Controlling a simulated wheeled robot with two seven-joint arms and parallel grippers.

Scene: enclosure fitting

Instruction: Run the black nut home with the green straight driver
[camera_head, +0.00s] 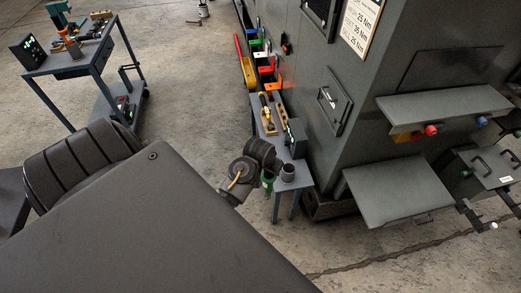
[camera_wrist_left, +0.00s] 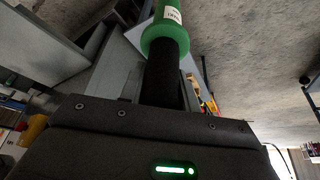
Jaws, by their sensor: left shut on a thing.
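The green straight driver (camera_head: 267,181) is in my left gripper, beside the small bench in the head view. In the left wrist view the driver (camera_wrist_left: 166,38) shows a green collar with a white label and a dark shaft running down between the fingers. My left gripper (camera_wrist_left: 165,92) is shut on it. My left wrist hides part of it in the head view. At the right edge of the head view, my right gripper (camera_head: 495,214) has its fingers apart, with nothing visible between them. I cannot make out the black nut in either view.
The small bench (camera_head: 296,183) holds a grey cup (camera_head: 288,172), a dark box with a green display (camera_head: 295,138) and a wooden tool rack. The large grey enclosure (camera_head: 330,140) stands beside it, with a shelf (camera_head: 398,192) jutting out. A blue-grey cart (camera_head: 75,70) stands far left.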

